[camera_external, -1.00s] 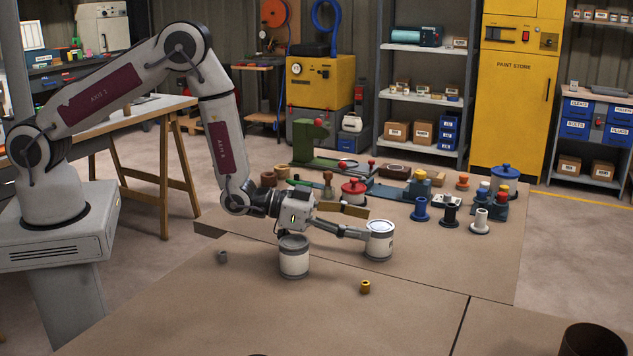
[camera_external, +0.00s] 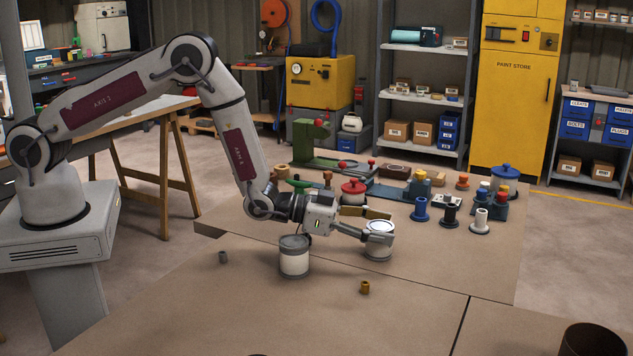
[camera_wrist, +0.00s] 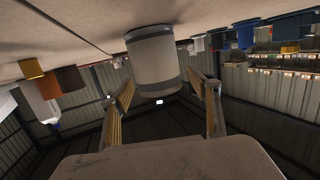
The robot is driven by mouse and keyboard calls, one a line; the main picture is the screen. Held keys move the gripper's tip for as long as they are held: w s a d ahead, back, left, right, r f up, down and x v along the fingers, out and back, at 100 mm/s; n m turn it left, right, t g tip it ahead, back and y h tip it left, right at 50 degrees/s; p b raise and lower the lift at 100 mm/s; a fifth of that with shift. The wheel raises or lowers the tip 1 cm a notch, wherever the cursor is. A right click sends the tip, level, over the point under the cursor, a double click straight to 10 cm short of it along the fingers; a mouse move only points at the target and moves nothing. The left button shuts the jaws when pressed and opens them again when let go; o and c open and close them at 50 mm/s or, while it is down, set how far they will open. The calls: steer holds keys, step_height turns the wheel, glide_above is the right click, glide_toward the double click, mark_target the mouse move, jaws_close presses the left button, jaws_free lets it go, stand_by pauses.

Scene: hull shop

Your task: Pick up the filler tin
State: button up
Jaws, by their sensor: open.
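Two pale tins with grey bands stand upright on the brown bench, and I cannot read a label on either. The right tin (camera_external: 379,253) is at my gripper (camera_external: 386,227). My gripper is low and level, its jaws open, with one finger on each side of this tin. In the wrist view the tin (camera_wrist: 153,60) shows between the two spread fingers (camera_wrist: 163,88), with gaps beside it. The left tin (camera_external: 294,262) stands below and just left of my wrist.
A small brass bushing (camera_external: 365,287) and a grey one (camera_external: 222,257) lie on the front bench. A red-lidded pot (camera_external: 353,190) and blue, black and white flanged spools (camera_external: 450,215) stand behind.

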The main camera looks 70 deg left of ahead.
mark_target(381, 225)
steer(key=c, duration=1.5)
steer(key=shift+o, duration=0.2)
steer(key=shift+r, duration=0.2)
steer(key=shift+r, duration=4.85)
